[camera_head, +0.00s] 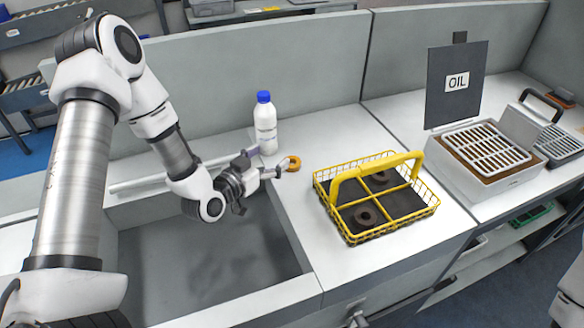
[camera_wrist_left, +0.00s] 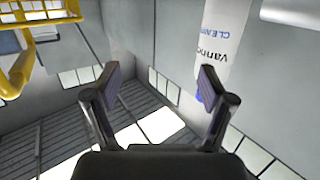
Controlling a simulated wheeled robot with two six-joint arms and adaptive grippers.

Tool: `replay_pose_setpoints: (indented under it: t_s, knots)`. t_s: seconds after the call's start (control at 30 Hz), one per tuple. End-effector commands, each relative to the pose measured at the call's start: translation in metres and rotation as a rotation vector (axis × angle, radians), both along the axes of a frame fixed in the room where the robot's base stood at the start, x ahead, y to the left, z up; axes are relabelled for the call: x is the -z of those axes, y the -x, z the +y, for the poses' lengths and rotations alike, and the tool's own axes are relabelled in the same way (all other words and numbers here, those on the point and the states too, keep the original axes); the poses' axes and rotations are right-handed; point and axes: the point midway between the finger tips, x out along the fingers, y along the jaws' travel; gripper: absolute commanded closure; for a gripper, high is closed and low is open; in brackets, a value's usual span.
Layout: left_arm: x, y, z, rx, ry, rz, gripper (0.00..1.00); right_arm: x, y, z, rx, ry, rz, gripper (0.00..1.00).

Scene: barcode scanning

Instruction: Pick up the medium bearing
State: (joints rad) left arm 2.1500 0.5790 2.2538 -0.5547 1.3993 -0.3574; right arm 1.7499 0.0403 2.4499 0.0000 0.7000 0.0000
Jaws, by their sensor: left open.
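My left gripper (camera_head: 268,161) is open beside an orange ring-shaped bearing (camera_head: 293,163) on the white counter. One fingertip is close to the ring; I cannot tell if they touch. In the left wrist view the open fingers (camera_wrist_left: 158,100) have nothing between them. Two dark ring-shaped bearings are in the yellow wire basket (camera_head: 433,197): one in the front left compartment (camera_head: 368,217), one in a back compartment (camera_head: 380,178). I cannot tell which ring is the medium bearing. My right gripper is not clearly in view.
A white bottle with a blue cap (camera_head: 265,124) stands just behind my left gripper. A sunken grey basin (camera_head: 210,262) lies below my left arm. A machine with grilles (camera_head: 487,150) and an OIL sign (camera_head: 457,82) stands at the right. Counter in front of the basket is clear.

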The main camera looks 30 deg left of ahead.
Motion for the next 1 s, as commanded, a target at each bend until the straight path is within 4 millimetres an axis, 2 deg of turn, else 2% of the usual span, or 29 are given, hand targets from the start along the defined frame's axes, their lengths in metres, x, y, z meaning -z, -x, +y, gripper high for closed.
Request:
replay_pose_setpoints:
  t_s: [0.03, 0.2, 0.33, 0.67, 0.83, 1.0]
  knots:
    - [0.017, 0.0, 0.0, 0.0, 0.0, 0.0, 0.18, 0.017, 0.0, 0.0, 0.0, 0.0, 0.0, 0.6]
    - [0.047, 0.0, 0.0, 0.0, 0.0, 0.0, 0.18, 0.047, 0.0, 0.0, 0.0, 0.0, 0.0, 0.6]
    - [0.061, -0.001, 0.0, 0.0, 0.0, 0.0, 0.18, 0.061, 0.0, 0.0, 0.0, 0.0, 0.0, 0.6]
    - [0.066, -0.039, -0.011, 0.004, -0.004, 0.001, 0.18, 0.054, 0.0, 0.0, 0.0, 0.0, 0.0, 0.6]
    - [0.072, -0.067, -0.018, 0.002, -0.004, -0.002, 0.18, 0.048, 0.0, 0.0, 0.0, 0.0, 0.0, 0.6]
    - [0.075, -0.075, -0.018, -0.001, 0.001, 0.001, 0.18, 0.049, 0.0, 0.0, 0.0, 0.0, 0.0, 0.6]
